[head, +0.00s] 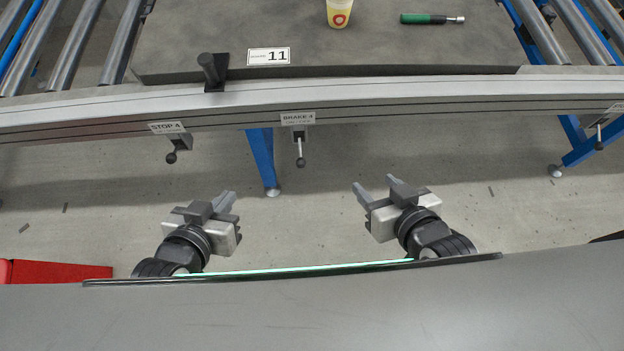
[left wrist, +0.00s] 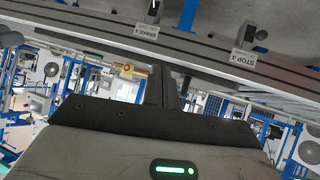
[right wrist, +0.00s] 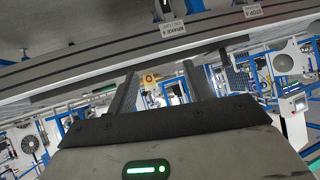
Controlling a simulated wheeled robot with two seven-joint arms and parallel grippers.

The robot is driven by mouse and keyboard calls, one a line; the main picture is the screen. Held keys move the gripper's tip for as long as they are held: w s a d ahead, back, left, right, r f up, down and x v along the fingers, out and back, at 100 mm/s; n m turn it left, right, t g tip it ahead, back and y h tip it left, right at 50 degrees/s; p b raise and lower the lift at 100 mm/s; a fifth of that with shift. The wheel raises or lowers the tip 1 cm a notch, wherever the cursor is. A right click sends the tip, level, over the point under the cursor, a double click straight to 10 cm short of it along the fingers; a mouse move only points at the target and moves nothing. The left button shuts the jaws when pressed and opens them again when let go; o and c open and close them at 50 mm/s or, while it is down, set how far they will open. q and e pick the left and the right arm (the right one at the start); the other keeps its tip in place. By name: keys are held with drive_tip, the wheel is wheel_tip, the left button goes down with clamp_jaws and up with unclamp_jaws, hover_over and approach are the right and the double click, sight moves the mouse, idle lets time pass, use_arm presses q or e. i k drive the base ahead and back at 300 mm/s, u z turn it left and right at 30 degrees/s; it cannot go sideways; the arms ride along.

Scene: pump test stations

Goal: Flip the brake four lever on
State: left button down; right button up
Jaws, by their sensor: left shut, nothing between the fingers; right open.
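The brake four lever (head: 300,161) hangs below the rail under the "BRAKE 4" label (head: 298,119), a thin stem with a dark ball at its lower end. The label also shows in the left wrist view (left wrist: 146,32) and the right wrist view (right wrist: 173,28). My left gripper (head: 231,198) is shut and empty, below and to the left of the lever in the head view. My right gripper (head: 373,184) is open and empty, below and to the right of it. Neither gripper touches the lever.
The "STOP 4" lever (head: 171,157) hangs to the left, and another lever (head: 599,144) at the far right. The conveyor rail (head: 400,90) runs across above. A pallet (head: 440,50) carries a cup (head: 339,13) and a green-handled tool (head: 424,19). A blue leg (head: 262,160) stands behind the levers.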

sight(300, 162)
drive_tip(key=u, duration=1.55)
drive_tip(key=k, duration=0.8)
drive_tip(key=z, duration=1.45)
drive_tip(key=i, duration=0.5)
drive_tip(key=z, duration=0.05)
